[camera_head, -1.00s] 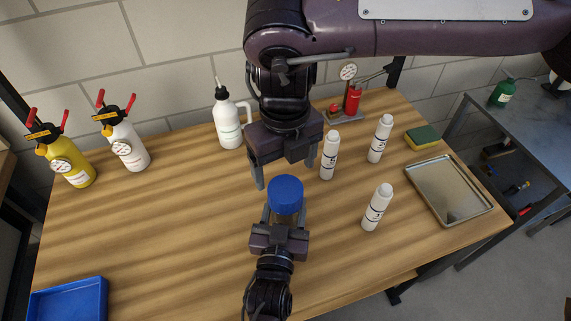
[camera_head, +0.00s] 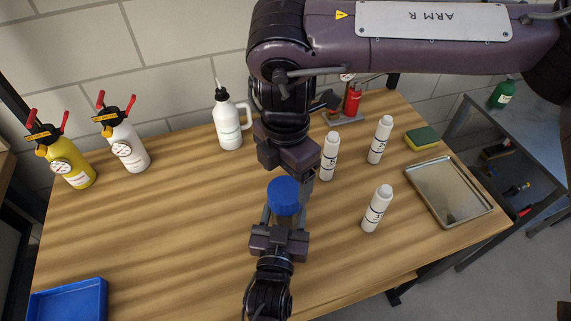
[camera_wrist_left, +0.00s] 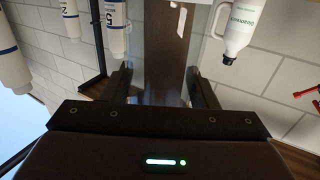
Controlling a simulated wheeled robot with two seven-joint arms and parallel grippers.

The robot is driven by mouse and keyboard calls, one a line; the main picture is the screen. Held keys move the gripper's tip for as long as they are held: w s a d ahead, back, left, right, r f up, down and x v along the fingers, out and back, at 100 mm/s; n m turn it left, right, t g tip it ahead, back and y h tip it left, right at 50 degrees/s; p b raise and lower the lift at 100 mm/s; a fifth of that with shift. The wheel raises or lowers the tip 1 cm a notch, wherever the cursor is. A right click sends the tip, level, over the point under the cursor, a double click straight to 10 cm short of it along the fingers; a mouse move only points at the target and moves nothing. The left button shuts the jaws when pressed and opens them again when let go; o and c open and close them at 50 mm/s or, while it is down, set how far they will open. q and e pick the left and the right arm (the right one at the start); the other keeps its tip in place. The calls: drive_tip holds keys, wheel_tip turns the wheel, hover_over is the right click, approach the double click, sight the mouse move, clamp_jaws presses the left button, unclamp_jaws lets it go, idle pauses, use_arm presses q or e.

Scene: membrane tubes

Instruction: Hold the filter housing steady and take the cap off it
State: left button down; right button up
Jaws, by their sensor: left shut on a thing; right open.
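The blue cap (camera_head: 284,192) is upright near the middle of the table in the head view, in front of my left gripper (camera_head: 284,217). My left gripper is shut on the filter housing beneath the cap, its fingers on either side; the cap and gripper hide most of the housing. In the left wrist view, a dark upright shape (camera_wrist_left: 163,60) shows between the fingers; I cannot tell its parts clearly. My right gripper (camera_head: 301,178) is open, close above and behind the cap. Its fingers are mostly hidden, and I cannot tell whether it touches the cap.
White bottles (camera_head: 329,157), (camera_head: 379,140) and (camera_head: 377,208) stand right of the cap. A metal tray (camera_head: 448,190) and a sponge (camera_head: 422,138) lie farther right. A white jug (camera_head: 228,122) and two sprayers (camera_head: 70,165), (camera_head: 130,150) stand at the back left.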

sight(285, 190)
wheel_tip(285, 190, down, 6)
drive_tip(key=shift+r, duration=0.1)
idle(0.4)
drive_tip(key=c, duration=1)
drive_tip(key=n, duration=0.6)
drive_tip(key=shift+n, duration=0.3)
drive_tip(key=n, duration=0.6)
drive_tip(key=shift+r, duration=0.25)
drive_tip(key=shift+r, duration=0.85)
